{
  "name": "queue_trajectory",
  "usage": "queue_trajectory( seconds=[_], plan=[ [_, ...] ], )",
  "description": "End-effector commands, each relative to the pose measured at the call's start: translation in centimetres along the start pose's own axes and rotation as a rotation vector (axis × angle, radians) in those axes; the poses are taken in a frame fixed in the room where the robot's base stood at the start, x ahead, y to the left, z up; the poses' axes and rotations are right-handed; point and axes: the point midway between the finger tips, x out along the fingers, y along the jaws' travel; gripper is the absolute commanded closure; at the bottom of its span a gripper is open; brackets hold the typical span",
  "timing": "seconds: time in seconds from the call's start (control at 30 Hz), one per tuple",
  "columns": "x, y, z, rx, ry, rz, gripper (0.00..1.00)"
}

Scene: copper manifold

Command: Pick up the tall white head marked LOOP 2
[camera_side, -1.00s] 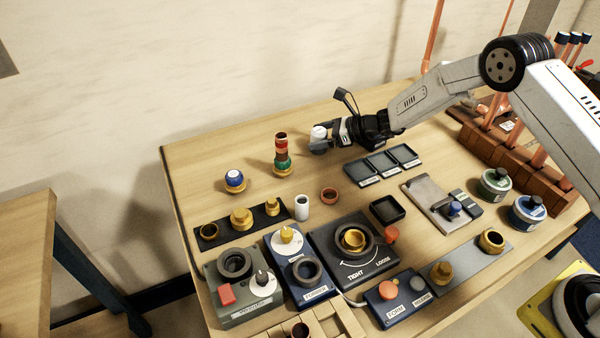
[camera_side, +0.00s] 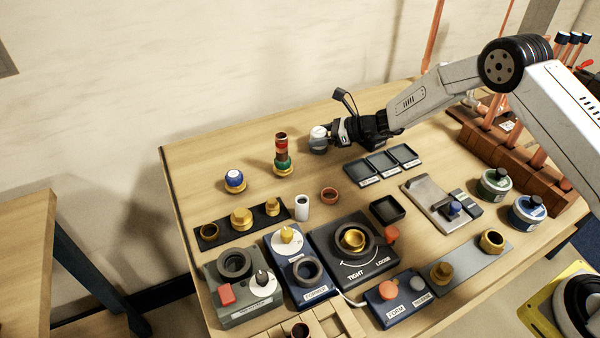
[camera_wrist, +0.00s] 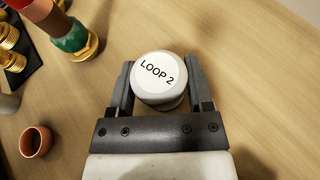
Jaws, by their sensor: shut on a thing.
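The tall white head marked LOOP 2 (camera_wrist: 158,78) sits between the two dark fingers of my gripper (camera_wrist: 158,92) in the wrist view, with its round labelled top facing the camera. In the side view the white head (camera_side: 318,133) shows at the tip of my gripper (camera_side: 322,143), near the back of the table. The fingers are shut on its sides. The lower part of the head is mostly hidden, and I cannot tell whether it touches the table.
A striped stack of fittings (camera_side: 281,155) stands left of my gripper, with a blue-topped piece (camera_side: 234,179) beyond it. A copper ring (camera_side: 329,195) and dark trays (camera_side: 383,165) lie in front. Wood around the head is clear.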

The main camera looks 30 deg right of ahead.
Motion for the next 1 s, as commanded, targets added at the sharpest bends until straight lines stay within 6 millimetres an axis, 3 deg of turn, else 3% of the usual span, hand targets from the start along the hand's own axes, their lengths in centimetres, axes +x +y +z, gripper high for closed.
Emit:
queue_trajectory(
  seconds=[0.33,0.57,1.0],
  plan=[
    [-0.2,0.0,0.6,-0.001,-0.001,0.000,0.99],
    [-1.0,-0.1,2.5,-0.003,-0.002,-0.001,0.99],
    [-5.2,2.4,5.9,-0.001,-0.002,-0.001,0.99]
  ],
)
